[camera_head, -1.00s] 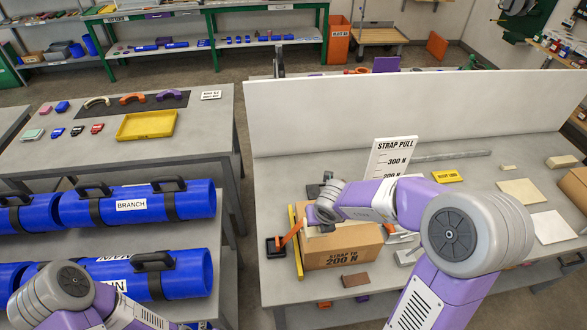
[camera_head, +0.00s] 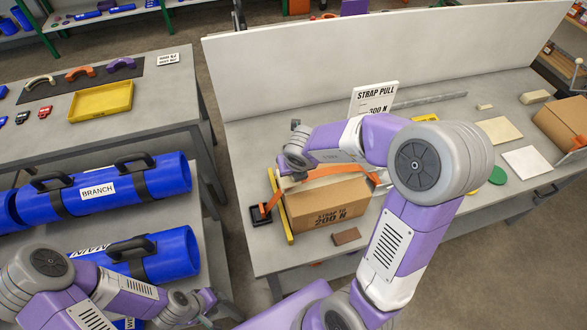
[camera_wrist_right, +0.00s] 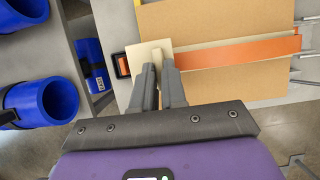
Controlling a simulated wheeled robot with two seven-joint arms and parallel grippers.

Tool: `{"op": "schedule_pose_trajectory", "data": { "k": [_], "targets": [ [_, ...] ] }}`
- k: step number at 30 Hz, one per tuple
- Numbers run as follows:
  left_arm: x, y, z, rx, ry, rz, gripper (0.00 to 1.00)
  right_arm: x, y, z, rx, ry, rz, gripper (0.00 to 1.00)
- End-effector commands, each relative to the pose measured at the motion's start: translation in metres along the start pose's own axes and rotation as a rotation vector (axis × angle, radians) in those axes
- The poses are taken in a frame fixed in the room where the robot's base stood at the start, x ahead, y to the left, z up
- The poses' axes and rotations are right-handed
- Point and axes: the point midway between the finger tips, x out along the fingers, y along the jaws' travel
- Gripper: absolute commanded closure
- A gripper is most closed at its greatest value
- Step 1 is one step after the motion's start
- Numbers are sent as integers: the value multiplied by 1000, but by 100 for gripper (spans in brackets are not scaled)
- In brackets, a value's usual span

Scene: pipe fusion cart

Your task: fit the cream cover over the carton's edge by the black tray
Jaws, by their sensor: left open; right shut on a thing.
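The carton (camera_head: 325,205), marked "STRAP TO 200 N", sits on the right bench with an orange strap (camera_wrist_right: 240,53) across it. The black tray (camera_head: 260,218) is at its left end; in the wrist view a black-rimmed piece there (camera_wrist_right: 122,66) is partly covered. My right gripper (camera_wrist_right: 162,72) is shut on the upright rib of the cream cover (camera_wrist_right: 137,58), at the carton's left edge. Whether the cover touches the carton or strap cannot be told. In the head view my right wrist mostly hides it. My left gripper (camera_head: 210,302) is open and empty at the bottom, beside the blue pipes.
A yellow bar (camera_head: 280,208) stands along the carton's left end. A brown block (camera_head: 346,236) lies in front. The "STRAP PULL" sign (camera_head: 373,97) and a white panel (camera_head: 400,55) stand behind. Blue pipes (camera_head: 150,192) lie to the left.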

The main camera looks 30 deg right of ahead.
Motion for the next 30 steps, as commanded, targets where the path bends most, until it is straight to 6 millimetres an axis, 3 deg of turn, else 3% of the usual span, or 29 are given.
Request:
{"op": "schedule_pose_trajectory", "data": {
  "k": [10, 21, 30],
  "targets": [
    [30, -11, -1, 0, 0, 0, 57, 25, 0, -10, 0, -1, 0, 100],
    [41, -15, -2, 0, 0, 0, 57, 48, 0, -20, 0, 0, -1, 100],
    [42, -16, -2, 0, 0, 0, 57, 50, 0, -21, 0, -1, 0, 100]
  ]
}}
